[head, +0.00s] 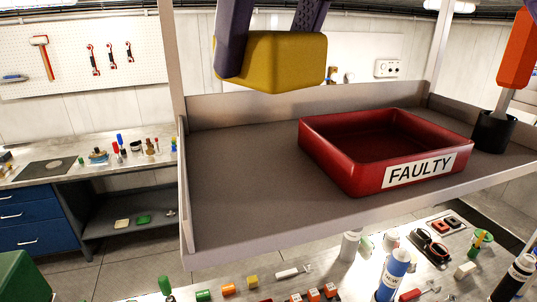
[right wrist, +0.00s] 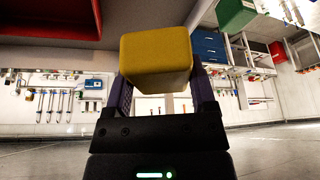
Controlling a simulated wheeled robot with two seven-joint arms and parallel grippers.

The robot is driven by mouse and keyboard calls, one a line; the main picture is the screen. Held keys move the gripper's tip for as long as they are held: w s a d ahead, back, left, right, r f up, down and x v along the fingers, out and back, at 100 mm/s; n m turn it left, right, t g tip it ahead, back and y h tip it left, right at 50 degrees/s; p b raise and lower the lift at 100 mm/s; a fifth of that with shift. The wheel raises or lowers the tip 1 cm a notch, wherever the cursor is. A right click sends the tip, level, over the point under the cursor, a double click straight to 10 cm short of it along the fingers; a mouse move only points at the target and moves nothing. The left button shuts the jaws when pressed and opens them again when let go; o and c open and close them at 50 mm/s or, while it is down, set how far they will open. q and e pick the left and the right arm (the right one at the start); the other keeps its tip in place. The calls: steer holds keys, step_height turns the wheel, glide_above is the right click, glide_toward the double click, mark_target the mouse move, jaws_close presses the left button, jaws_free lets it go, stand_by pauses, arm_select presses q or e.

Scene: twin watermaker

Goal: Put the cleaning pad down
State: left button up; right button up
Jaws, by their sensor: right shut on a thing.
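The cleaning pad (head: 275,62) is a yellow block with rounded edges at the top of the head view. My right gripper (head: 268,48) comes in from above with purple fingers shut on the pad, one on each side. The pad is apart from the grey shelf (head: 235,190), in the air above its back left part. In the right wrist view the pad (right wrist: 156,60) sits between the two fingers (right wrist: 160,85). My left gripper is in neither view.
A red tray (head: 360,178) labelled FAULTY stands on the shelf's right part. A black cup (head: 492,132) holding an orange-handled tool stands at its right end. The shelf's left part is clear. The shelf has raised edges and upright posts (head: 172,50). Bottles and small parts lie on a bench below.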

mark_target(260, 194)
steer(key=f, duration=0.9)
steer(key=shift+s, duration=0.35)
steer(key=shift+w+f, duration=0.15)
steer(key=shift+f, duration=0.15)
steer(key=shift+f, duration=0.1)
steer(key=o, duration=1)
steer(key=v, duration=1.2)
